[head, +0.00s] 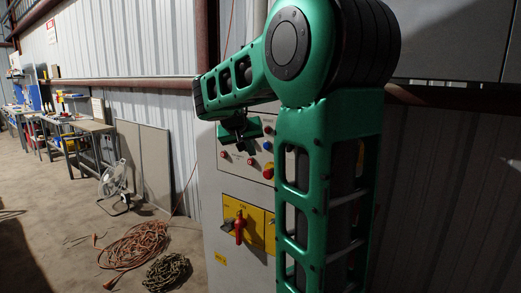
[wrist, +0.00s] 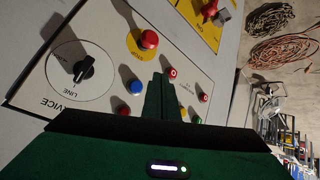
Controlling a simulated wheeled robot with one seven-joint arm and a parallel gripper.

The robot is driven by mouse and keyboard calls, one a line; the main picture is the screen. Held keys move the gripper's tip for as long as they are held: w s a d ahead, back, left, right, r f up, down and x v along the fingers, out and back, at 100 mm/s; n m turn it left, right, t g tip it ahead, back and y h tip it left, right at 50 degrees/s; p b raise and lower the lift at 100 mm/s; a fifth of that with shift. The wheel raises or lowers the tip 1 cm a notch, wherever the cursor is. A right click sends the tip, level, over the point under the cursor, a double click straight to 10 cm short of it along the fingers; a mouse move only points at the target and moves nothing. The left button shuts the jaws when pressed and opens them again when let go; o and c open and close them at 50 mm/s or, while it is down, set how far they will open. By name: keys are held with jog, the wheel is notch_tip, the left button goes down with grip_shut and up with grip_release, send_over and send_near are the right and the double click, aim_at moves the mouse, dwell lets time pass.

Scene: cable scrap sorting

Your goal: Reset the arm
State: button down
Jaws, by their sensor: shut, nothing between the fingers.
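My gripper (head: 240,140) is at the end of my green arm, in front of the upper control panel of a grey cabinet (head: 218,262). In the wrist view its green fingers (wrist: 166,84) are together with nothing between them. They overlap the panel's buttons in the picture; whether they touch it I cannot tell. The wrist view shows a black selector knob (wrist: 84,68) marked LINE and SERVICE, a red mushroom button (wrist: 149,39) on a yellow disc, a blue button (wrist: 137,87) and several small red buttons. A red rotary handle (head: 239,226) sits on a yellow plate below.
An orange cable coil (head: 135,243) and a darker coil (head: 166,271) lie on the floor left of the cabinet. A white reel stand (head: 114,184) and leaning boards (head: 146,165) stand behind them. Workbenches (head: 88,126) line the far wall. Floor at the left is mostly open.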

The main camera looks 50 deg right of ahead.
dwell(0.3)
jog(key=s+a+f+n+g+y, duration=0.1)
jog(key=s+a+f+y, duration=0.3)
jog(key=s+a+f, duration=0.5)
jog(key=s+a+f+n+g+y, duration=0.2)
jog(key=s+a+f+y, duration=0.2)
jog(key=s+a+f, duration=0.5)
jog(key=s+a, duration=0.5)
jog(key=s, duration=0.4)
jog(key=shift+a+f+g+y, duration=0.2)
jog(key=shift+g+y, duration=0.1)
jog(key=shift+y, duration=0.1)
jog(key=shift+w, duration=0.1)
jog(key=shift+w+f, duration=0.2)
jog(key=shift+w, duration=0.4)
